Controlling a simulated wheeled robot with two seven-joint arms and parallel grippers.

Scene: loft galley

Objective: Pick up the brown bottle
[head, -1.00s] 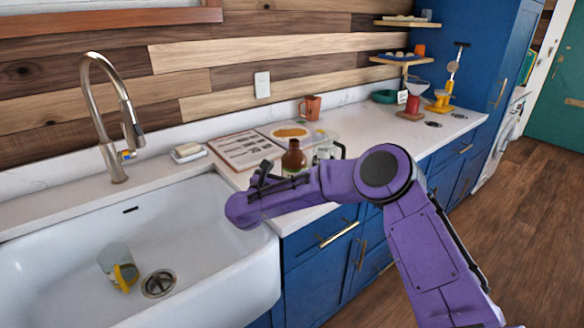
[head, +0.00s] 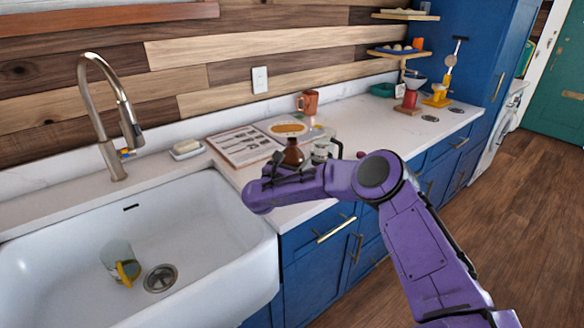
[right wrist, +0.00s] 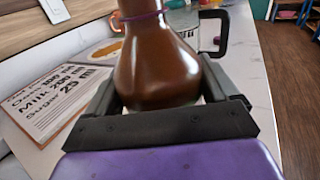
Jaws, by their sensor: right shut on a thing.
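The brown bottle (head: 293,153) stands upright on the white counter, near the sink's right end, partly hidden by my right gripper in the head view. In the right wrist view the bottle (right wrist: 157,62) fills the middle, with a purple band at its neck. My right gripper (head: 285,165) is shut on the bottle, with one finger on each side of its lower body. In the wrist view the gripper (right wrist: 160,95) hides the bottle's base, so I cannot tell whether it touches the counter. My left gripper is not in view.
A recipe sheet (head: 240,146) lies left of the bottle. A glass jug with a dark handle (head: 324,150) is close on its right. An orange mug (head: 308,102) stands behind.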

